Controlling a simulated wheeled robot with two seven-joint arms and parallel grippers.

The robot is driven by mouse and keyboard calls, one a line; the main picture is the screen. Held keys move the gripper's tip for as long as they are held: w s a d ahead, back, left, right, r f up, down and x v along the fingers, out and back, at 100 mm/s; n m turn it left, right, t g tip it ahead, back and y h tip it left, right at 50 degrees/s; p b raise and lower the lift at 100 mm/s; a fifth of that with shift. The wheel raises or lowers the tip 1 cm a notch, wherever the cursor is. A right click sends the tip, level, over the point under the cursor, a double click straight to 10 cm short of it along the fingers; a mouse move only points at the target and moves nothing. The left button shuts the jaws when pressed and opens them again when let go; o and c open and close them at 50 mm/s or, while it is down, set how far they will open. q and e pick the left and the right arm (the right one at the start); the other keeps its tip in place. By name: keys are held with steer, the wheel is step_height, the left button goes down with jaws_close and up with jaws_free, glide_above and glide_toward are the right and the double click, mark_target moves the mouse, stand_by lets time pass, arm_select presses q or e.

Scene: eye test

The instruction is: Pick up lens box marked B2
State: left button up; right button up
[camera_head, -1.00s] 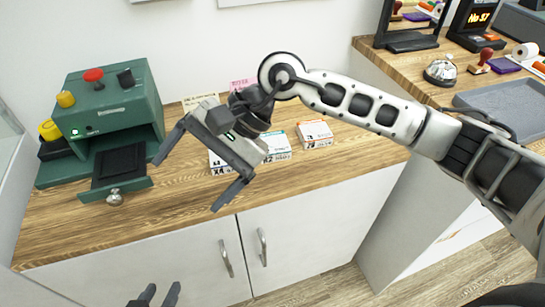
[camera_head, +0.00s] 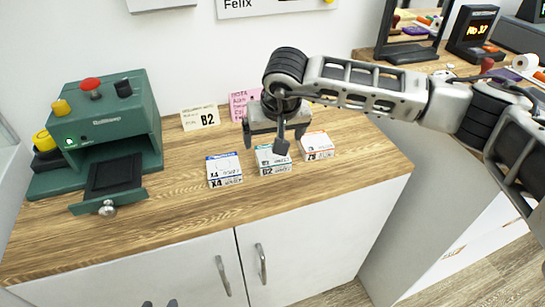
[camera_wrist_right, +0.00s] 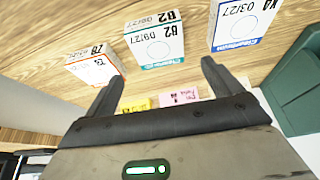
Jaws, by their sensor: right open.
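The lens box marked B2 (camera_head: 274,169) is white with a teal edge. It stands on the wooden counter between two similar boxes, and part of its top is hidden by my right gripper (camera_head: 274,140). In the right wrist view the B2 box (camera_wrist_right: 155,40) lies beyond the gap between my right fingers (camera_wrist_right: 162,72), untouched. My right gripper is open and empty, above and just behind the box. A card (camera_head: 200,117) reading B2 stands behind.
The blue-edged X4 box (camera_head: 224,170) stands left of B2, the orange-edged box (camera_head: 317,146) right of it. A pink note (camera_head: 240,101) is behind. A green stamping machine (camera_head: 105,125) with an open drawer stands left. Counter in front of the boxes is clear.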

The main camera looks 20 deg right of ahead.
mark_target(272, 158)
steer(key=shift+x, duration=2.85)
steer(key=shift+w, duration=0.1)
steer(key=c, duration=1.1)
